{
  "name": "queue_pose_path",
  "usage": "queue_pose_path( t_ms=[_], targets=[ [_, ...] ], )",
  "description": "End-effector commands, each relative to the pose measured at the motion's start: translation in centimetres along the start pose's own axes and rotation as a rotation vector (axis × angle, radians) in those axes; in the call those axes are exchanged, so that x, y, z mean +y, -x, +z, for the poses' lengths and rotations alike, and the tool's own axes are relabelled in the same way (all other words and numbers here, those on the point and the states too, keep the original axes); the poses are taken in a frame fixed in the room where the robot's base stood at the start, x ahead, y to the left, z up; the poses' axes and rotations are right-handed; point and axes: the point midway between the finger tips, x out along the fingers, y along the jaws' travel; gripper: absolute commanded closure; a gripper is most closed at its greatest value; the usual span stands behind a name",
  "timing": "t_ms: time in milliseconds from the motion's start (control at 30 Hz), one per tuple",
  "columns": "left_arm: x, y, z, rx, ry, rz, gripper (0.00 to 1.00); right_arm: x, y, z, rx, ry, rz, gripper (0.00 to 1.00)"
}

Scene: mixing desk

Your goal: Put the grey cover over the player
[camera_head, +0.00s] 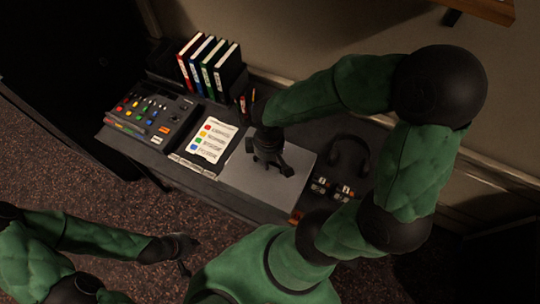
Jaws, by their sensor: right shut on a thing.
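The grey cover (240,178) is a flat, light-grey slab shape over the front middle of the desk, between the paper sheet and the headphones. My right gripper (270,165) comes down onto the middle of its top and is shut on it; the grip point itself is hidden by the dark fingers. I cannot make out the player; whether it lies under the cover is hidden. I cannot tell whether the cover rests flat or is held slightly up. My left gripper (186,256) is empty, its fingers apart, over the floor in front of the desk.
A mixing console (155,118) with coloured buttons stands at left on the desk. A sheet with coloured marks (211,139) lies beside the cover. Several binders (209,65) stand behind. Black headphones (349,155) and small labelled items (333,188) lie to the right.

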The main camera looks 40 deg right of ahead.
Motion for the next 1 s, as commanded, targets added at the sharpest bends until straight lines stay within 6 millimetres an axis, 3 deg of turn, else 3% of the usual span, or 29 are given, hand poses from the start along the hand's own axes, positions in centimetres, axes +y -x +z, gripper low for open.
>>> queue_pose_path(
  t_ms=[233,400,767,1000],
  targets=[
    [-0.3,-0.9,0.0,0.000,0.000,0.000,1.00,5.2,-2.6,-1.6,-0.001,-0.005,0.000,1.00],
    [-0.6,-1.7,0.0,0.000,0.001,0.000,1.00,7.2,-5.6,-2.3,-0.003,-0.001,-0.002,1.00],
    [-0.8,-2.2,-0.1,-0.001,0.001,0.000,1.00,9.2,-7.8,-3.0,0.000,0.001,0.001,1.00],
    [-1.2,-3.4,-0.1,-0.001,0.001,0.000,1.00,9.5,-11.0,-3.0,-0.002,0.002,-0.002,1.00]
  ],
)
